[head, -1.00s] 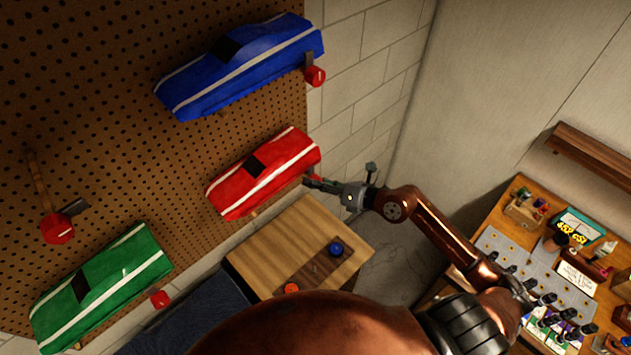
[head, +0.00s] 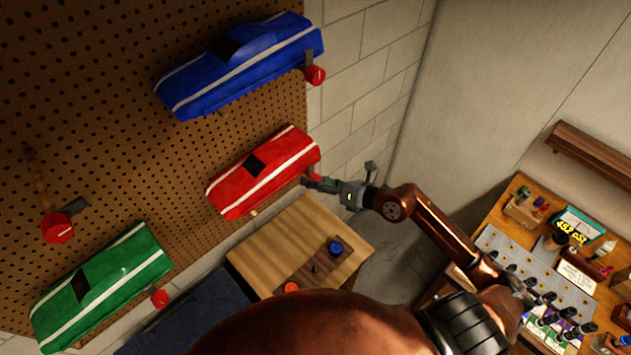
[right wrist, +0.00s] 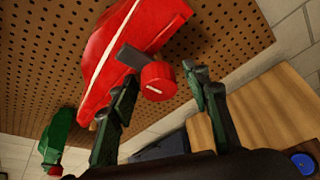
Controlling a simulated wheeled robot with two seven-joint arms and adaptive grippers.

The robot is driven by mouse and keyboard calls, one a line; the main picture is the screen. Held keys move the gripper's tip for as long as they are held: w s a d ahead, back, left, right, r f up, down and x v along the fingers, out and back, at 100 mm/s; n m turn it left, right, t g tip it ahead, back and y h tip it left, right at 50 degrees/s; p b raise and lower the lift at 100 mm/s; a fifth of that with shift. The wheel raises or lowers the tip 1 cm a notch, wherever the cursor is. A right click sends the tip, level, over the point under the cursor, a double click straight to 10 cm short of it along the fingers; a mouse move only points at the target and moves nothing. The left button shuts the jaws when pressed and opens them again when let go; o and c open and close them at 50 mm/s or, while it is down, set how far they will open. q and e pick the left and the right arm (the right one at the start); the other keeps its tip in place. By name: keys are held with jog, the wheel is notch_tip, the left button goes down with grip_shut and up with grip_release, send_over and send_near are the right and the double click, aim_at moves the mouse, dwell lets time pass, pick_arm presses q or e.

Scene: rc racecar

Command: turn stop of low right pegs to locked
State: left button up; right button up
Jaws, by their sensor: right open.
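The red car body (head: 263,173) hangs on the low right of the pegboard, and it fills the upper middle of the right wrist view (right wrist: 125,50). Its stop, a red round knob (right wrist: 159,80) with a grey tab (right wrist: 131,57), is at the car's right end. The tab points up-left over the red body in the right wrist view. My right gripper (head: 315,181) is open, with one finger on each side of the knob (right wrist: 163,86). I cannot tell whether a finger touches it. In the head view the gripper mostly hides this stop. My left gripper is not in view.
A blue car body (head: 240,65) hangs above, with its red stop (head: 316,75). A green one (head: 100,285) hangs low left. Another red stop (head: 57,228) is on the left. A wooden table (head: 265,250) stands below, and a cluttered workbench (head: 505,225) at right.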

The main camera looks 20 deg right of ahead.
jog(key=shift+s, duration=0.1)
jog(key=v, duration=1.2)
